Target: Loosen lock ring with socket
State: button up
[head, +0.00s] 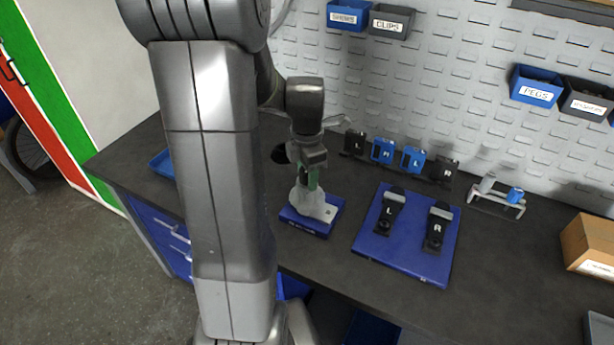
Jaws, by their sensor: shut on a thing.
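My gripper (311,172) is over the workbench, pointing down, just above a pale grey fixture (318,206) on a blue base (308,226). It is shut on a narrow green piece (313,180), which looks like the socket. The green piece's lower end is at the top of the fixture; I cannot tell whether it touches or sits over a ring. The lock ring cannot be made out. A small rack (496,205) at the right holds a grey cylinder (487,184) and a blue cylinder (515,195).
A blue mat (383,255) right of the fixture bears two black parts marked L (391,208) and R (437,226). Black and blue lettered blocks (382,150) stand behind. A cardboard box (590,245) is at the right edge.

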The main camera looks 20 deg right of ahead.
jog(key=shift+s+a+f, duration=0.1)
jog(key=shift+f, duration=0.05)
jog(key=n, duration=0.6)
jog(key=shift+n, duration=0.4)
dwell(0.5)
jog(key=shift+r+p, duration=0.85)
jog(key=shift+r, duration=0.25)
